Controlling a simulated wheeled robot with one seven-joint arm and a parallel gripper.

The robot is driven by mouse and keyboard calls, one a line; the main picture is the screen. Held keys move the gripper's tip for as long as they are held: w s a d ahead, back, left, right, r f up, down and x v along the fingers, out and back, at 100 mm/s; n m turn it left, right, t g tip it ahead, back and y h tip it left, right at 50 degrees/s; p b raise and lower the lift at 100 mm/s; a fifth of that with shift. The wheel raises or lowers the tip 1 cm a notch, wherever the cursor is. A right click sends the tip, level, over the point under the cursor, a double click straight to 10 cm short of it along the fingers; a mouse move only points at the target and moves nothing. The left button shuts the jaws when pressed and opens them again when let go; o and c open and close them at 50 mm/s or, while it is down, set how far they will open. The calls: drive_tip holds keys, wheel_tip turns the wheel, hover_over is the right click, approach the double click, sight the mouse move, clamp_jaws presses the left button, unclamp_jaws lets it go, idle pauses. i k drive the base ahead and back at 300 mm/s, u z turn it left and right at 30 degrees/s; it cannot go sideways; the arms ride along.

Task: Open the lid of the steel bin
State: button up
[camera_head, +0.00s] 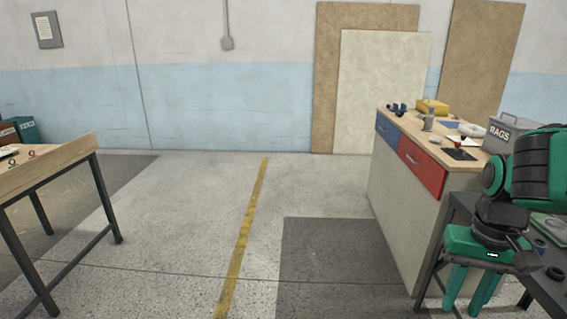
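The steel bin (499,134) is a grey box marked "RAGS". It stands at the right end of the wooden-topped cabinet. Its lid (512,119) has a handle on top and looks closed, though my arm hides the bin's right side. My gripper (463,302) is green and hangs fingers-down at the lower right, in front of the cabinet, below and nearer than the bin. Its two fingers are apart with nothing seen between them. It is not touching the bin.
The cabinet top (410,118) holds a yellow case (432,106), a bottle (428,121) and small items. A dark-framed bench (533,285) stands close at the lower right. A wooden table (55,160) is at left. The floor between is clear.

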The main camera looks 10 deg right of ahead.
sight(523, 124)
drive_tip(key=i, duration=2.3)
drive_tip(key=z, duration=1.05)
drive_tip(key=i, duration=0.9)
drive_tip(key=z, duration=0.95)
drive_tip(key=i, duration=0.6)
drive_tip(key=z, duration=0.35)
